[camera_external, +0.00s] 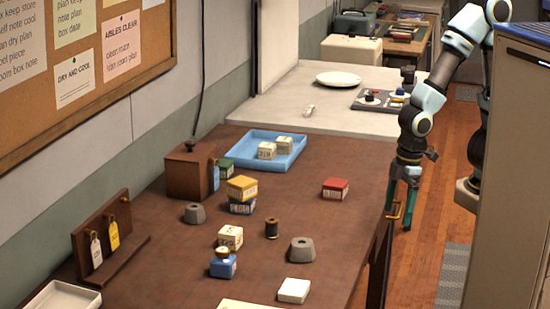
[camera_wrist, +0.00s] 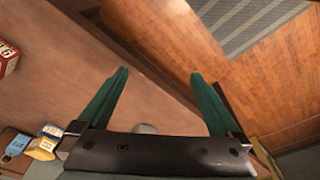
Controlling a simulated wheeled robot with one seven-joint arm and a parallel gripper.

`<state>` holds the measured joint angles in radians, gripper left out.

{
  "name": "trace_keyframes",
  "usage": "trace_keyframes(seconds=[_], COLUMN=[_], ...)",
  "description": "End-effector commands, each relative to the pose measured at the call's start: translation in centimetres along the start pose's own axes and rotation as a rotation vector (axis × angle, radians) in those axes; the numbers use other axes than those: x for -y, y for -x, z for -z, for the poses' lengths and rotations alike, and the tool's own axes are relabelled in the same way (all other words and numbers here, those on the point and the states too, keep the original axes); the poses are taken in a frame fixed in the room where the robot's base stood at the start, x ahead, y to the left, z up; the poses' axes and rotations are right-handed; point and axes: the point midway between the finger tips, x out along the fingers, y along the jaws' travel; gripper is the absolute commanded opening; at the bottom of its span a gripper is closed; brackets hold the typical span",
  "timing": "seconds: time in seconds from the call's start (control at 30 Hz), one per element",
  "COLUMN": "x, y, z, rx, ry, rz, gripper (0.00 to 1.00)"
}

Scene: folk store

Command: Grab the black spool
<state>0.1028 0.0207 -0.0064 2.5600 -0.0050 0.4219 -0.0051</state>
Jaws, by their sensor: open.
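The black spool (camera_external: 271,228) stands upright on the brown table, left of a grey tapered weight (camera_external: 301,250). I cannot make it out in the wrist view. My gripper (camera_external: 400,212) hangs at the table's right edge, well to the right of the spool and apart from it. Its green fingers are spread with nothing between them, as the wrist view also shows (camera_wrist: 160,74). Below the fingers there are the table edge and the wooden floor.
Around the spool stand a cream box (camera_external: 230,237), a blue box (camera_external: 223,263), a white block (camera_external: 293,290) and another grey weight (camera_external: 195,213). A red box (camera_external: 335,188) lies between the spool's area and my gripper. A blue tray (camera_external: 242,152) is farther back.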

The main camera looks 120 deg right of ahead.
Motion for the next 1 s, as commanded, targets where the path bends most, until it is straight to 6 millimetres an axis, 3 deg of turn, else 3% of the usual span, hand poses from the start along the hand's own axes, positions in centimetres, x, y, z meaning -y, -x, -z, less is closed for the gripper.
trace_keyframes(seconds=[0.27,0.47,0.73,0.87,1.0], x=[0.0,0.0,-0.3,-2.8,-8.1], y=[0.0,0.0,0.0,-0.4,-1.3], z=[0.0,0.0,0.4,3.6,10.3], rx=[0.000,0.000,-0.009,-0.089,-0.275], ry=[0.000,0.000,-0.001,0.005,0.048], rz=[0.000,0.000,-0.005,-0.043,-0.106], gripper=[0.99,0.77,0.77,0.77,0.77])
